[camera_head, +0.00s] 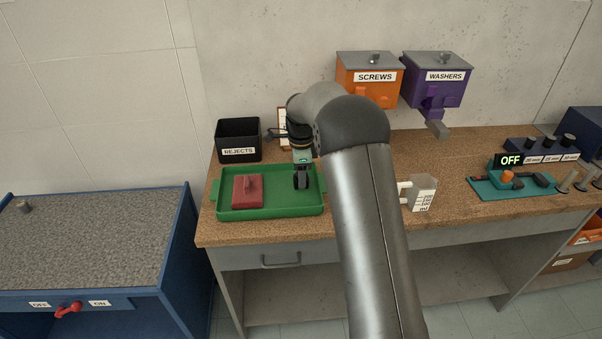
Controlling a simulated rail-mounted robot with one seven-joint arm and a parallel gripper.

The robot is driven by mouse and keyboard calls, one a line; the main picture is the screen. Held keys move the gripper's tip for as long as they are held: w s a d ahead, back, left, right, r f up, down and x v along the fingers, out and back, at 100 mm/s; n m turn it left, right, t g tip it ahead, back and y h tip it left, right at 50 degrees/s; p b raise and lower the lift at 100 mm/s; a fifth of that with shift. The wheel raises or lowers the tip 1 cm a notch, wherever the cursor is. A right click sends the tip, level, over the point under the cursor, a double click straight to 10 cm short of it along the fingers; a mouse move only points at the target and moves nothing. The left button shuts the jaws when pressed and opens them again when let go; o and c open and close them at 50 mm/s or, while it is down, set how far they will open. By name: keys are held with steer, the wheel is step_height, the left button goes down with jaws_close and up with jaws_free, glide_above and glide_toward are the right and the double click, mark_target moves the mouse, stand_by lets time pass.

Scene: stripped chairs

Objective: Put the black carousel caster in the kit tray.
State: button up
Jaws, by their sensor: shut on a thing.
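The green tray (270,214) lies on the workbench at the left, with a dark red block with an upright tab (248,190) in its left part. My gripper (302,170) points down over the right part of the tray. It is shut on a small black thing, the black caster (301,181), which is hard to tell from the dark fingers at this size. I cannot tell whether the caster touches the tray floor or hangs just above it. My arm covers the middle of the bench.
A black REJECTS bin (238,140) stands behind the tray. Orange SCREWS (369,80) and purple WASHERS (437,80) dispensers hang on the wall. A measuring cup (423,194) stands right of my arm. A teal fixture (512,185) sits further right.

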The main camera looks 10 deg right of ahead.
steer(key=shift+f, duration=0.4)
steer(key=shift+f, duration=0.2)
steer(key=o, duration=1)
steer(key=shift+r, duration=0.1)
